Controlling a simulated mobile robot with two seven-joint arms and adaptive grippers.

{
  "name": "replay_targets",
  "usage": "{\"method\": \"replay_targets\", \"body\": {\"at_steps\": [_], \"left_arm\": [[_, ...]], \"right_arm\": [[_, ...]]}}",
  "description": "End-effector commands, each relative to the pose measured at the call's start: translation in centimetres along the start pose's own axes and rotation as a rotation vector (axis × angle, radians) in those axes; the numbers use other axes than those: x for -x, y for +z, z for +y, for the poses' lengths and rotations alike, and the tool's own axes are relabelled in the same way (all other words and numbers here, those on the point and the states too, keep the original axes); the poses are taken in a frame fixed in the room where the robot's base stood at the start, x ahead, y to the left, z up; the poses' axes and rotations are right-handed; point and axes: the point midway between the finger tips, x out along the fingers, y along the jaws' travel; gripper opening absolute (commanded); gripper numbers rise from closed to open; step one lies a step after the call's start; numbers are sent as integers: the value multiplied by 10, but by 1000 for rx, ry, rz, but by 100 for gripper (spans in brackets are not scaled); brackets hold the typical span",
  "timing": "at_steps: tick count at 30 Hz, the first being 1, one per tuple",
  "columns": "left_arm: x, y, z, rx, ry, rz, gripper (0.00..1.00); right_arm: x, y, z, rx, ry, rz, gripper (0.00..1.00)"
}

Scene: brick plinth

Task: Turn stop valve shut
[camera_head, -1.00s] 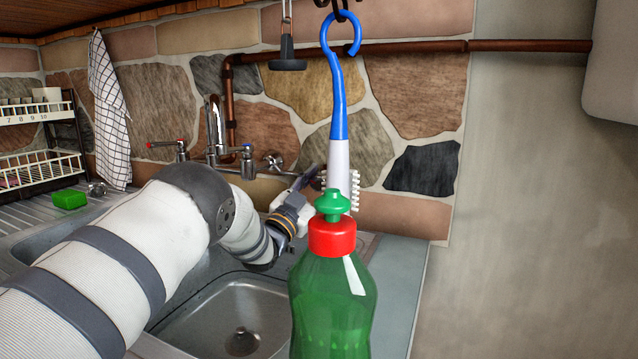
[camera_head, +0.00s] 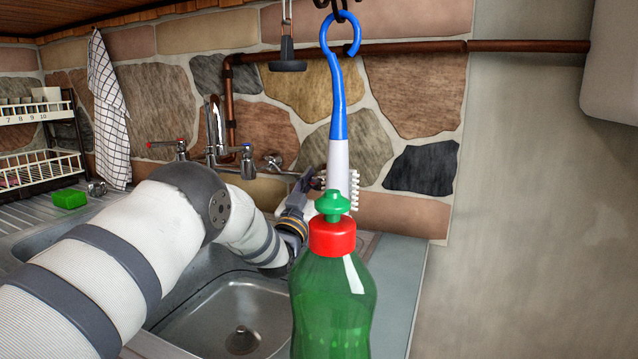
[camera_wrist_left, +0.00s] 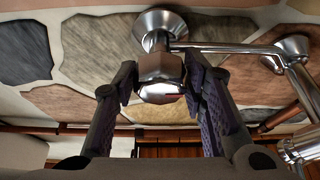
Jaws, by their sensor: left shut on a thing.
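The stop valve's chrome faceted knob (camera_wrist_left: 162,78) stands out from a round wall flange in the left wrist view. My left gripper (camera_wrist_left: 158,86) has one dark finger on each side of the knob and is shut on it. In the head view my left gripper (camera_head: 308,184) reaches to the wall right of the tap. My right gripper is in neither view.
The green bottle (camera_head: 332,300) with a red cap stands close in front. A blue-and-white brush (camera_head: 339,120) hangs above it. The chrome tap (camera_head: 216,135) is left of my gripper, above the sink basin (camera_head: 235,310). A copper pipe (camera_head: 400,48) crosses the stone wall.

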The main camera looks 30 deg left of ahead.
Motion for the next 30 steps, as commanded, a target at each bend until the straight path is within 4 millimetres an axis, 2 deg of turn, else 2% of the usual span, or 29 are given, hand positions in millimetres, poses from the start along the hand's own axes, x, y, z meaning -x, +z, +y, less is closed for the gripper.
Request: {"method": "replay_targets", "body": {"at_steps": [7, 8, 9, 10, 20, 23, 30], "left_arm": [[0, -1, 0, 1, -1, 2, 10], [0, -1, 0, 1, -1, 2, 45], [0, -1, 0, 1, 0, 2, 54], [0, -1, 0, 1, 0, 2, 58], [4, 0, 0, 0, 0, 0, 58], [19, 1, -1, 0, -1, -4, 58], [84, 1, 0, 0, 0, -5, 58]], "right_arm": [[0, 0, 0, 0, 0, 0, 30], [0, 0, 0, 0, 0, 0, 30], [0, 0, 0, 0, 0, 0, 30], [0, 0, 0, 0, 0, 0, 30], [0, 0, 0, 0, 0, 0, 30], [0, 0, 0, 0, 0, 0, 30], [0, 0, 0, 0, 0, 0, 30]]}}
